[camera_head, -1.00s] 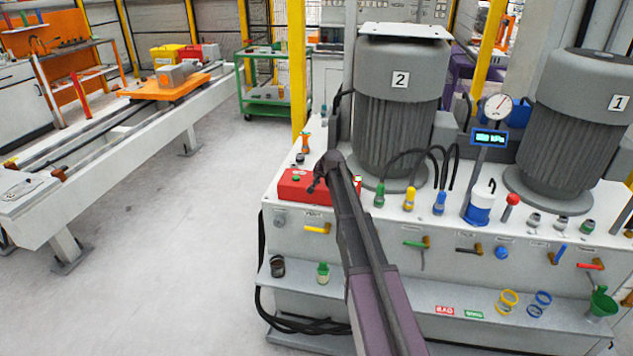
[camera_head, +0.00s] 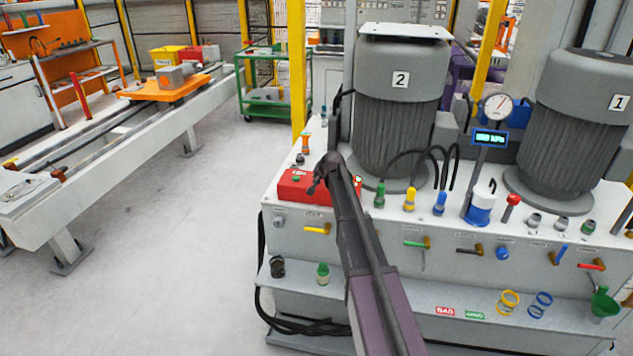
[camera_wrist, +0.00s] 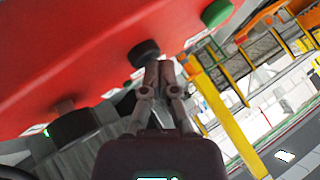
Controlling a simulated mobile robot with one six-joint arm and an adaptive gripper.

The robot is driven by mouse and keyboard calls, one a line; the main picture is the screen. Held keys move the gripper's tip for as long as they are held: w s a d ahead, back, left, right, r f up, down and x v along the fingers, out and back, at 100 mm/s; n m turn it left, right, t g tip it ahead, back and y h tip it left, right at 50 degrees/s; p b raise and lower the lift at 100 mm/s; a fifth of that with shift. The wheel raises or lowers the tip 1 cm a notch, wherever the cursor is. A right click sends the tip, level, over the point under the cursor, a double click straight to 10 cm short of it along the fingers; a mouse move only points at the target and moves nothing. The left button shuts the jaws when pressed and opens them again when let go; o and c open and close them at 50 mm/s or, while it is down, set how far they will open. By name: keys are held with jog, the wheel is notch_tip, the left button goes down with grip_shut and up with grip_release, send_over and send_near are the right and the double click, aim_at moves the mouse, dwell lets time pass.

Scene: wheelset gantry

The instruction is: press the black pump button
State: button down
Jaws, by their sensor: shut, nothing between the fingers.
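The red box (camera_head: 297,190) sits on the left end of the grey bench top. In the wrist view its red face (camera_wrist: 60,45) fills the upper left. A black button (camera_wrist: 143,51) stands out from that face, with a green button (camera_wrist: 217,12) to its right. My gripper (camera_wrist: 160,66) is shut and empty, its fingertips right at the black button's lower edge; I cannot tell whether they touch it. In the head view my gripper (camera_head: 316,184) is in front of the red box and hides part of it, including the black button.
A second dark knob (camera_wrist: 72,126) shows at lower left in the wrist view. Motor 2 (camera_head: 398,110) stands behind my arm. Green, yellow and blue connectors and a gauge (camera_head: 497,107) stand to the right. The floor (camera_head: 190,230) left of the bench is clear.

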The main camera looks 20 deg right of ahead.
jog(key=shift+f, duration=0.2)
jog(key=shift+r, duration=0.15)
dwell(0.5)
jog(key=shift+r+p, duration=0.75)
jog(key=shift+r, duration=0.1)
jog(key=shift+r+p, duration=2.45)
jog(key=shift+p, duration=0.05)
